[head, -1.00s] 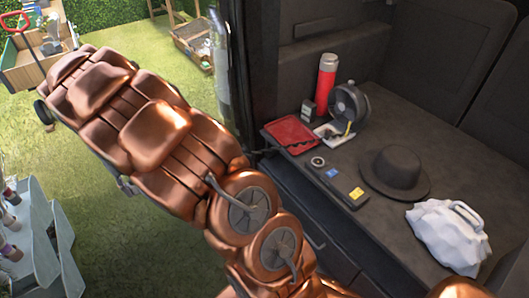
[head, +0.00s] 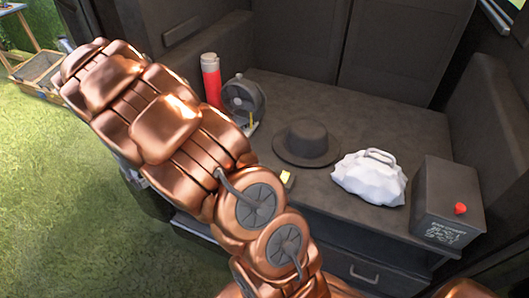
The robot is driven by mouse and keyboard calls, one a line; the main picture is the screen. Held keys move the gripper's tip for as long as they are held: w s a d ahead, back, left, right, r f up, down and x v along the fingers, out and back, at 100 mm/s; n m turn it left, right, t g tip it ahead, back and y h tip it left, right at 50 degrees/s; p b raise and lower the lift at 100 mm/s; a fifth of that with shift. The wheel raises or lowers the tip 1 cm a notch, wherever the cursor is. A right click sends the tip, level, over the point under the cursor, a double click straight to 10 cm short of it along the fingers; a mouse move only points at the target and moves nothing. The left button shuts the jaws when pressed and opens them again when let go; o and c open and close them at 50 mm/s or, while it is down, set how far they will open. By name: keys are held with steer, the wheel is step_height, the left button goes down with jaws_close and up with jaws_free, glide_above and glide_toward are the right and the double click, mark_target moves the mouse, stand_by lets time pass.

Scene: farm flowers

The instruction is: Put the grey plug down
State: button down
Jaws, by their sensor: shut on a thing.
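I see no grey plug in the head view. My gripper is not in view either; only my copper arm shows, running from the bottom middle to the upper left. It covers the left part of the dark counter (head: 300,90) inside the vehicle, so anything lying there is hidden.
On the counter stand a red bottle (head: 211,80), a dark fan (head: 244,97), a black hat (head: 306,145), a white bag (head: 370,180) and a dark box with a red knob (head: 445,195). A yellow-marked item (head: 286,179) is partly hidden. Grass (head: 60,200) lies left.

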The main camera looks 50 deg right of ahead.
steer(key=s+d+f+m+b, duration=0.1)
steer(key=s+d+f+m, duration=0.2)
steer(key=d, duration=0.6)
steer(key=s+d+f+m+b, duration=0.2)
steer(key=s+d+m, duration=0.4)
steer(key=d, duration=0.4)
steer(key=s+d+f+m+b, duration=0.1)
steer(key=s+d+f+m, duration=0.3)
steer(key=d, duration=0.5)
steer(key=shift+s+d+f+m+b, duration=0.35)
steer(key=shift+s+m, duration=0.1)
steer(key=shift+m, duration=0.25)
steer(key=w+d+p, duration=0.1)
steer(key=w+d, duration=0.1)
steer(key=d, duration=0.2)
steer(key=w+d+f+p, duration=0.1)
steer(key=w+d, duration=0.2)
steer(key=d, duration=0.2)
steer(key=w+d+p, duration=0.1)
steer(key=w+d, duration=0.1)
steer(key=d, duration=0.2)
steer(key=shift+w+d+f+p, duration=0.2)
steer(key=shift+w+d+p, duration=0.1)
steer(key=shift+p, duration=0.05)
steer(key=shift+f+p, duration=0.75)
steer(key=shift+f, duration=0.95)
steer(key=shift+f, duration=0.1)
steer(key=shift+f+b, duration=0.3)
steer(key=shift+b, duration=0.05)
steer(key=shift+f, duration=0.3)
